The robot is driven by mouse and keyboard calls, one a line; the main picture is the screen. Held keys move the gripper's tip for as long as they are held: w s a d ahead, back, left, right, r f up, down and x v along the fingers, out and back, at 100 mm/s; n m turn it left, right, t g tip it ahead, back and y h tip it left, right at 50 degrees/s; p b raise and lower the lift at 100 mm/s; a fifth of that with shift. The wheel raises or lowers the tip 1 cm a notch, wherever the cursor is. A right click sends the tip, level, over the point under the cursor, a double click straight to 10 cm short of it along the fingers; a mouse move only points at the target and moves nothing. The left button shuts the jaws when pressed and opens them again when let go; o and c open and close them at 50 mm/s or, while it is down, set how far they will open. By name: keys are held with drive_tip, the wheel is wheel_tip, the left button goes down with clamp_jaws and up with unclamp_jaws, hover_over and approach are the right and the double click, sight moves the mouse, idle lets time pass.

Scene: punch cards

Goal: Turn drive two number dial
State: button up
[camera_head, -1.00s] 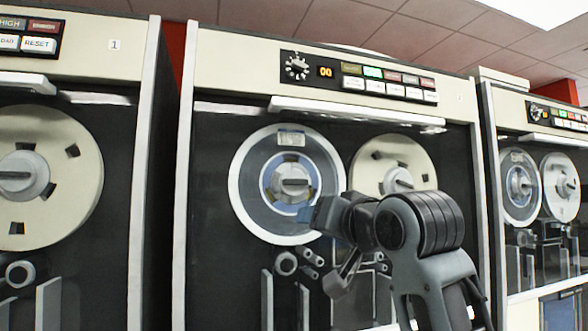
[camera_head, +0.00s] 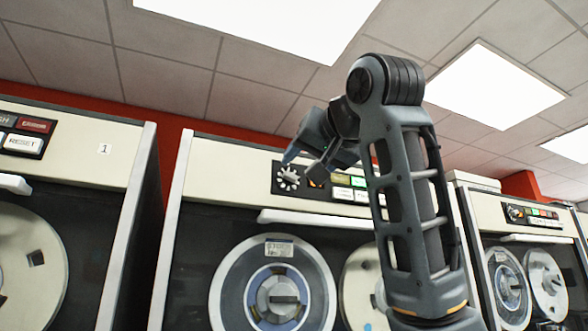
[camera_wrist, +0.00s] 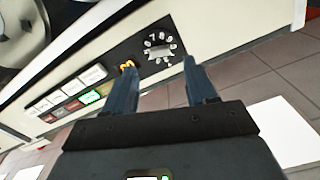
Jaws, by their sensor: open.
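The number dial (camera_head: 287,177) is a white knob ringed by small digits on a black panel, on the upper front of the middle tape drive. It also shows in the wrist view (camera_wrist: 160,52), just past and between the fingertips. My gripper (camera_wrist: 159,68) is open, with its two blue fingers apart and nothing between them. In the head view my gripper (camera_head: 300,155) is just above and to the right of the dial. I cannot tell whether a finger touches it. The orange number display (camera_wrist: 128,66) is partly hidden behind the left finger.
Lit buttons (camera_wrist: 75,100) sit in rows beside the display. A white ledge (camera_head: 310,219) juts out below the panel, above the reels. A left drive marked 1 (camera_head: 105,149) and another drive (camera_head: 515,225) at right flank the middle one.

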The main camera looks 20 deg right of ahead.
sight(292, 175)
drive_tip(key=shift+w+p, duration=0.7)
drive_tip(key=shift+w, duration=2)
drive_tip(key=shift+c, duration=0.3)
clamp_jaws()
drive_tip(key=shift+n, duration=0.4)
drive_tip(key=n, duration=0.6)
drive_tip(key=shift+o, duration=0.3)
unclamp_jaws()
